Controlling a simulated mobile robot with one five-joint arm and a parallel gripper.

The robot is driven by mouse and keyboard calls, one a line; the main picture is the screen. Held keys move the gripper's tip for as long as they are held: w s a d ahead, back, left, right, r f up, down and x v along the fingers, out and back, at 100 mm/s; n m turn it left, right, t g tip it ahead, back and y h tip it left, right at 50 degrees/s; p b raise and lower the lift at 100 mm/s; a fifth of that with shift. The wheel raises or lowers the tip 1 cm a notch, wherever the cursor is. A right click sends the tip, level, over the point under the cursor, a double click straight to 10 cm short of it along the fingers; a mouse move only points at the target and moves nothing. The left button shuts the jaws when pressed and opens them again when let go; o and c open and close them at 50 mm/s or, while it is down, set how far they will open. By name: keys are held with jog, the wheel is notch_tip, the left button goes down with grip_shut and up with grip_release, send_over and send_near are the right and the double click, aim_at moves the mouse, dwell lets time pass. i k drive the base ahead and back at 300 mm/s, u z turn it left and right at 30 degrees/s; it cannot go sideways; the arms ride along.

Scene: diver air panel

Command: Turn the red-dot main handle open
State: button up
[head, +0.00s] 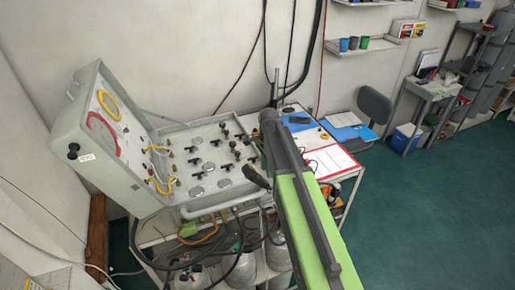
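The air panel (222,184) lies in an open grey case on a bench at centre left. Its face carries several black handles, round gauges and fittings. I cannot make out which handle has the red dot; they are too small, and my arm covers the panel's right edge. My green and dark grey arm reaches up from the lower right to that edge. My gripper (257,177) seems to be the dark part at the panel's right side. Its fingers are not clear, and I cannot tell whether it touches a handle.
The case lid (82,150) stands raised at left with yellow and red hoses. Gas cylinders (240,268) and hoses sit under the bench. Papers and a clipboard (328,160) lie on the table at right. A chair (374,104) stands behind. Green floor is free at right.

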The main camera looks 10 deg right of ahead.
aim_at(253, 159)
jog(key=i, duration=0.85)
jog(key=u, duration=0.05)
